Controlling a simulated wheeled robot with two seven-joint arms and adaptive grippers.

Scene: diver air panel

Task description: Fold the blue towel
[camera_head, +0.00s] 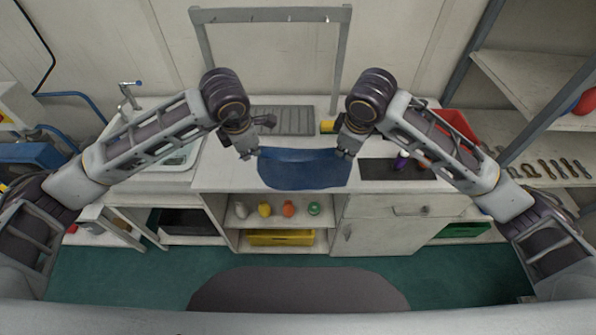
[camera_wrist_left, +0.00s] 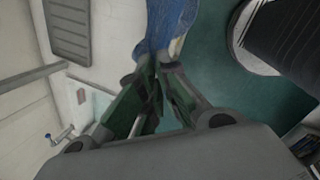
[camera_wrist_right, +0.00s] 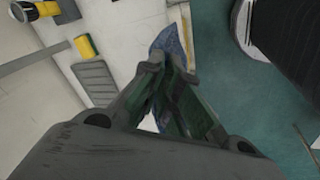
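The blue towel (camera_head: 303,170) hangs between my two grippers in the head view, over the front edge of the white counter. Its top edge sags slightly between them. My left gripper (camera_head: 252,152) is at its upper left corner; in the left wrist view its fingers (camera_wrist_left: 150,68) are closed together on the towel (camera_wrist_left: 168,28). My right gripper (camera_head: 346,153) is at its upper right corner; in the right wrist view its fingers (camera_wrist_right: 157,72) are closed on the towel (camera_wrist_right: 170,50). Whether the towel's lower part touches the counter is unclear.
A grey ribbed drying mat (camera_head: 292,121) lies behind the towel, beneath a grey hook rack (camera_head: 270,15). A sink (camera_head: 175,160) is at left. A dark mat (camera_head: 376,170), a purple object (camera_head: 401,160) and a red bin (camera_head: 455,124) are at right. Bare counter (camera_head: 225,176) shows left of the towel.

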